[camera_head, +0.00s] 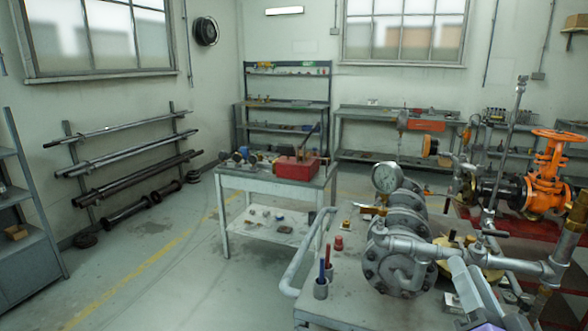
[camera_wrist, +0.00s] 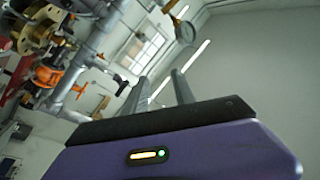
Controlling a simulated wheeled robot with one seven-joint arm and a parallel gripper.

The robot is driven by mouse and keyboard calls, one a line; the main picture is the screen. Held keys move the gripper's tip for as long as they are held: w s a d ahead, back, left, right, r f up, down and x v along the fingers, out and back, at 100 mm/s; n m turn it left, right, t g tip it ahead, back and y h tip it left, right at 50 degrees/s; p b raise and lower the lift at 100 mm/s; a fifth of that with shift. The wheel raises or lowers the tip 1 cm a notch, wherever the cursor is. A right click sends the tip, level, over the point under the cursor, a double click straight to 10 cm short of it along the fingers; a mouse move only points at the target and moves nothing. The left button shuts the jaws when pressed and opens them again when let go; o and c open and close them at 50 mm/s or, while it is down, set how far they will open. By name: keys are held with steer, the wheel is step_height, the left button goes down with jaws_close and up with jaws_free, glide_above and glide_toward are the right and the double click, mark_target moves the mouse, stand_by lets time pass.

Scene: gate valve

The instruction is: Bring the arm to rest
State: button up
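My gripper (camera_wrist: 158,84) shows in the wrist view as two grey fingers standing apart above a purple and black body. Nothing shows between them, so it is open and empty. The wrist view is tilted and looks up past pipework towards the ceiling and a window. In the head view, part of my purple and grey arm end (camera_head: 481,298) shows at the lower right, in front of the grey flanged pipe assembly (camera_head: 400,258). Most of my arm is out of view. An orange gate valve (camera_head: 548,185) with a handwheel stands at the right.
A pressure gauge (camera_head: 387,177) rises above the flanges. The bench (camera_head: 345,308) beneath holds a cup (camera_head: 320,289) with coloured sticks. A grey table (camera_head: 262,183) carries a red toolbox (camera_head: 297,168). Shelving lines the back wall.

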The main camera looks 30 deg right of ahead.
steer(key=s+a+f+n+t+y, duration=0.1)
steer(key=s+a+f+n+y, duration=0.2)
steer(key=a+f+n, duration=0.35)
steer(key=s+a+f+n+y, duration=0.3)
steer(key=a+f+y, duration=0.1)
steer(key=a, duration=0.5)
steer(key=s+a+f+n+g+y, duration=0.1)
steer(key=s+a+f+n+y, duration=0.1)
steer(key=s+a+f, duration=0.2)
steer(key=s+a+f+n+g+y, duration=0.1)
steer(key=s+a+f+g+y, duration=0.1)
steer(key=s+a+f, duration=0.2)
steer(key=s+a, duration=0.2)
steer(key=s, duration=0.2)
steer(key=shift+s+f+n+y, duration=0.2)
steer(key=shift+s+n+y, duration=0.1)
steer(key=shift+s+n, duration=0.05)
